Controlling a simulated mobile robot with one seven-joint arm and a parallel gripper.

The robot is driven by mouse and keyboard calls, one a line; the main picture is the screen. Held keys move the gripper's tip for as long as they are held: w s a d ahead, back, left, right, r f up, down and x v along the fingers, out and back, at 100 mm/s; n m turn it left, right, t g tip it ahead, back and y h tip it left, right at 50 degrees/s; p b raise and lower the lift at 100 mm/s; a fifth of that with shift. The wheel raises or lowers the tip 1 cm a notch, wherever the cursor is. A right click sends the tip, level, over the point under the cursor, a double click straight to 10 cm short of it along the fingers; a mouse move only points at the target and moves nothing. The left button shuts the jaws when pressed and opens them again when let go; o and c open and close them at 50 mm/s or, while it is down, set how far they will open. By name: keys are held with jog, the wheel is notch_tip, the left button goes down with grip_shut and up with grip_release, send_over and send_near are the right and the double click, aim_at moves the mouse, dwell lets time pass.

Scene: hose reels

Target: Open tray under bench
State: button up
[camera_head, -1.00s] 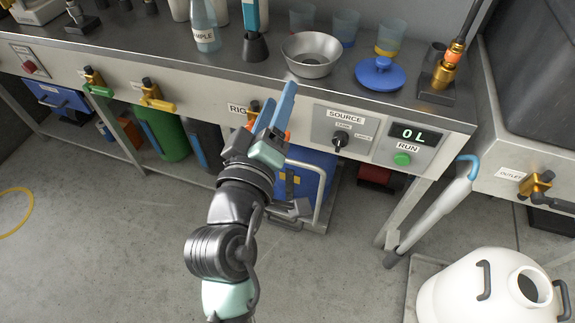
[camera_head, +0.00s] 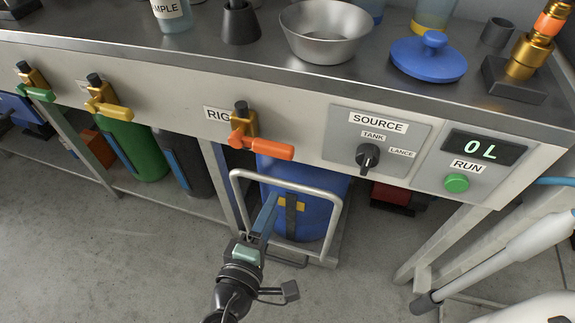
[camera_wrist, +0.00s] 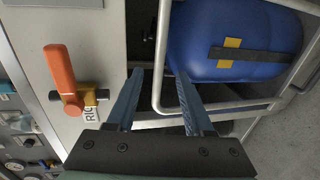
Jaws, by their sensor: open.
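The tray (camera_head: 333,250) under the bench carries a blue barrel with a dark strap and a yellow patch. A grey metal tube handle (camera_head: 335,215) stands upright at its front. My gripper (camera_head: 270,205) is low in front of the bench, by the left side of the handle. In the wrist view my gripper (camera_wrist: 158,72) is open, with a handle tube (camera_wrist: 161,55) showing between its two blue fingers. I cannot tell whether they touch it. The blue barrel (camera_wrist: 235,40) lies beyond. The tray's rear is hidden under the bench.
An orange-handled valve (camera_head: 260,143) juts from the bench front above. A source knob (camera_head: 367,157) and green run button (camera_head: 456,183) are to its right. A bench leg (camera_head: 440,245) and white lance (camera_head: 510,250) stand right. Floor in front is clear.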

aim_at(285, 181)
jog(key=b+x, duration=0.3)
jog(key=x, duration=0.8)
jog(key=shift+w+d+b, duration=0.2)
jog(key=shift+w+b, duration=0.05)
jog(key=shift+b, duration=0.1)
grip_shut()
dwell(0.8)
